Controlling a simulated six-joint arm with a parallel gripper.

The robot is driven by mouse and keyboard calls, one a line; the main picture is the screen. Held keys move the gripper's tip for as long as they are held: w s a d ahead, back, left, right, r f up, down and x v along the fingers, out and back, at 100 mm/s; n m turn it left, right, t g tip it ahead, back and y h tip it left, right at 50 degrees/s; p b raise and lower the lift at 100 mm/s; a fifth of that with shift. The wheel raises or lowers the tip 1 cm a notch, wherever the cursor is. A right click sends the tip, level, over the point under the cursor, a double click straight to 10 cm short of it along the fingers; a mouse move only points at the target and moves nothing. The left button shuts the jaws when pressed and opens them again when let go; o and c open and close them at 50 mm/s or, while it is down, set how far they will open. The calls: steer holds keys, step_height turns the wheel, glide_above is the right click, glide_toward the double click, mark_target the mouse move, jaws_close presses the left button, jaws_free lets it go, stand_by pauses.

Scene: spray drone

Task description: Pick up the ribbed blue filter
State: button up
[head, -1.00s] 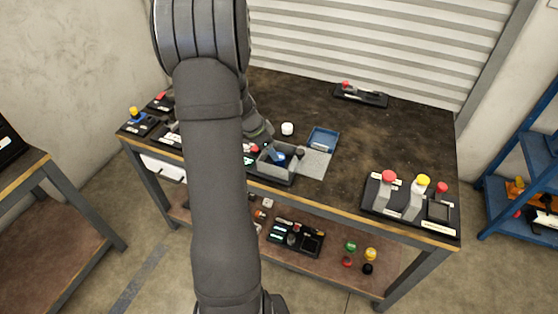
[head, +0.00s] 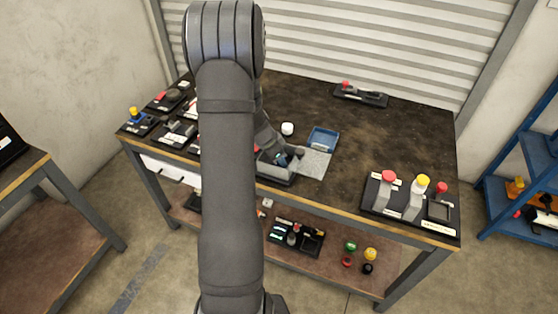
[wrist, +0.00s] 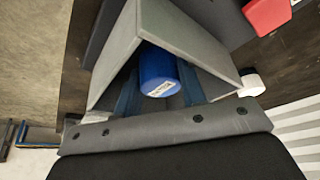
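The blue filter (wrist: 158,72) is a short cylinder with a white label on its end. The fingers look open, with small gaps to the filter.
A white round cap (head: 287,128) stands just behind the bin. A blue tray (head: 322,139) and a grey plate (head: 314,163) lie to its right. A block with red and yellow knobs (head: 411,203) is at the right front.

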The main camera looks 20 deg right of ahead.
steer(key=c, duration=0.4)
